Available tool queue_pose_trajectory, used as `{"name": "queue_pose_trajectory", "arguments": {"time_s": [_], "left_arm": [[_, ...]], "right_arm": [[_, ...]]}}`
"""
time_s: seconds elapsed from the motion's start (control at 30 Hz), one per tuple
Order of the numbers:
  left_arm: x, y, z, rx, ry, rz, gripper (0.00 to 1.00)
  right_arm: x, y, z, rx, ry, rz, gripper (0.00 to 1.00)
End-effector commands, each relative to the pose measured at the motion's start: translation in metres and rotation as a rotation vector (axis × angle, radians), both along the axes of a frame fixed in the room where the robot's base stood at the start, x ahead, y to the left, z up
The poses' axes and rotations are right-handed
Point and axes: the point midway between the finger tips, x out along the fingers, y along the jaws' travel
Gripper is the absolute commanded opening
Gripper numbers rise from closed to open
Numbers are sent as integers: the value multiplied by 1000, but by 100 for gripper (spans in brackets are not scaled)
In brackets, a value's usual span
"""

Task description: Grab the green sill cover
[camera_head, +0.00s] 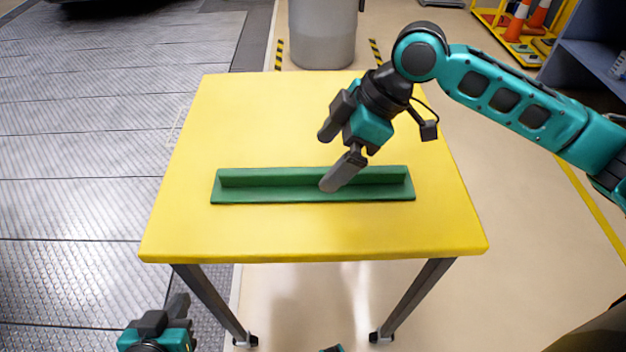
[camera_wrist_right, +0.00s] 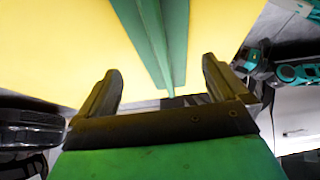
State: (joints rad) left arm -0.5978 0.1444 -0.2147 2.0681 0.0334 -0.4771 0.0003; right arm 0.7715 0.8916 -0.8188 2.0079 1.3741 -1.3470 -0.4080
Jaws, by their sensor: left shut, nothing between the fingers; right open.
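The green sill cover (camera_head: 270,187) is a long L-shaped strip lying across the yellow table (camera_head: 260,235). Its raised wall runs along the far side. My right gripper (camera_head: 332,160) is above the cover, with its fingers apart and one fingertip in front of part of the strip. In the right wrist view the cover (camera_wrist_right: 152,35) passes between the two open fingers (camera_wrist_right: 165,88), beyond their tips. I cannot tell whether a finger touches it. My left gripper (camera_head: 180,305) is low at the bottom left, off the table, shut and empty.
A grey bin (camera_head: 322,35) stands behind the table. A yellow rack with orange cones (camera_head: 517,20) and a blue cabinet (camera_head: 590,45) are at the back right. Metal floor plates (camera_head: 90,150) lie to the left. The table top around the cover is clear.

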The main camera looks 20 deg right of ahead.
Motion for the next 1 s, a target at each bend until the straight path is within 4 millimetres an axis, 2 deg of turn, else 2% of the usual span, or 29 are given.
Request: {"name": "queue_pose_trajectory", "arguments": {"time_s": [0.33, 0.6, 1.0], "left_arm": [[1, 1, -17, 7, -3, -5, 0], [4, 2, -14, 10, -11, -7, 0], [4, 2, -14, 9, -11, -6, 0]], "right_arm": [[4, 28, -37, 0, 1, 0, 100], [4, 30, -39, 0, 0, 0, 99], [4, 30, -39, 0, 0, 0, 61]]}}
